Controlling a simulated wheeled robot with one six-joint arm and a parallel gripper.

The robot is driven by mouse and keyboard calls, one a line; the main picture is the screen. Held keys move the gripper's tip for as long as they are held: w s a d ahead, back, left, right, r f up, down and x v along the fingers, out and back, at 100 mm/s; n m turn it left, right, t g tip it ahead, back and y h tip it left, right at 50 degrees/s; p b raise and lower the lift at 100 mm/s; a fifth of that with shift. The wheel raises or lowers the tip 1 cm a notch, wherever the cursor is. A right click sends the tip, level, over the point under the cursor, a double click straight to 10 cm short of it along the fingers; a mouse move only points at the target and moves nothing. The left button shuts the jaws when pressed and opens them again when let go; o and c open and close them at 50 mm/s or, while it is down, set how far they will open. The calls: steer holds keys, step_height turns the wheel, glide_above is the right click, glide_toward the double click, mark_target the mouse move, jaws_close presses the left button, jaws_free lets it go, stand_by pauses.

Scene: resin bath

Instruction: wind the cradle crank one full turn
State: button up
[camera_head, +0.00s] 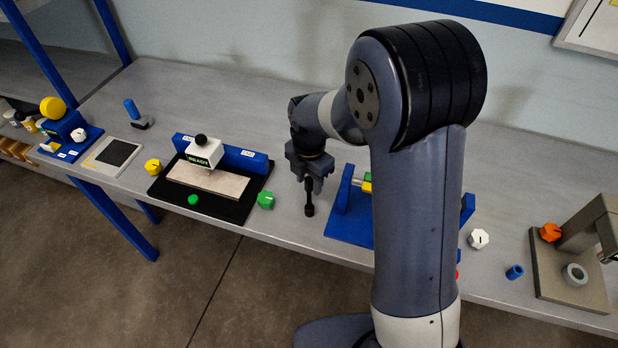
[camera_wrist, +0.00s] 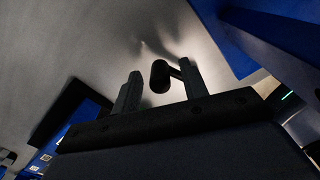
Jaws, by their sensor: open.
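The blue cradle (camera_head: 345,228) stands on the bench, partly hidden behind my arm in the head view. A black crank handle (camera_head: 309,205) with a rounded end is upright at its left side. In the wrist view the handle (camera_wrist: 160,76) shows between my fingers, with a short dark arm running from it toward the right finger. My gripper (camera_head: 312,183) points down over the handle and is open; it also shows in the wrist view (camera_wrist: 158,92). A gap shows between the left finger and the handle. Contact on the right side cannot be told.
A black board (camera_head: 235,210) with a READY block (camera_head: 204,151) lies left of the cradle, with a green knob (camera_head: 265,200) near its right edge. A white knob (camera_head: 478,238), blue cup (camera_head: 514,272) and grey stand (camera_head: 555,270) are to the right. The wall closes the back.

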steer(key=shift+c, duration=0.3)
jaws_close()
steer(key=shift+d, duration=0.1)
steer(key=shift+s+d+m+b, duration=0.1)
steer(key=shift+d+m+b, duration=0.45)
steer(key=shift+m, duration=0.95)
steer(key=shift+s+d+m, duration=0.15)
steer(key=shift+d+m, duration=0.25)
steer(key=shift+m, duration=0.4)
steer(key=shift+s+d+m, duration=0.15)
steer(key=shift+d+m, duration=0.25)
steer(key=shift+m, duration=0.4)
steer(key=shift+o, duration=0.3)
jaws_free()
